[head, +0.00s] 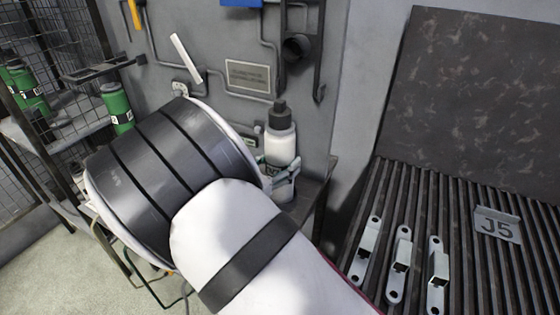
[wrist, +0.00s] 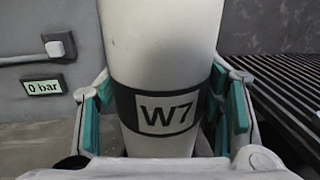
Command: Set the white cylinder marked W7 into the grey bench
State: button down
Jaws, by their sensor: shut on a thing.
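The white cylinder (head: 281,148) stands about upright in the head view, with a dark cap on top. The wrist view shows its white body (wrist: 160,55) close up, with a black band marked W7. My gripper (head: 283,178) is shut on it, with teal-padded fingers on both sides; it also shows in the wrist view (wrist: 163,112). A grey bench (head: 322,180) shows behind and beside the gripper, against the wall. My arm hides much of this bench, and I cannot tell whether the cylinder's base touches it.
A dark slatted surface (head: 465,265) at the right bears several metal brackets (head: 402,262) and a J5 plate (head: 497,225). Green cylinders (head: 117,105) stand on a rack at the left. Pipes and a plate (head: 248,76) are on the wall. A "0 bar" label (wrist: 41,86) shows in the wrist view.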

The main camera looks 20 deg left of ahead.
jog(key=shift+f, duration=0.4)
jog(key=shift+c, duration=1.8)
grip_release()
jog(key=shift+f, duration=0.25)
jog(key=v, duration=1.2)
jog(key=shift+r, duration=0.15)
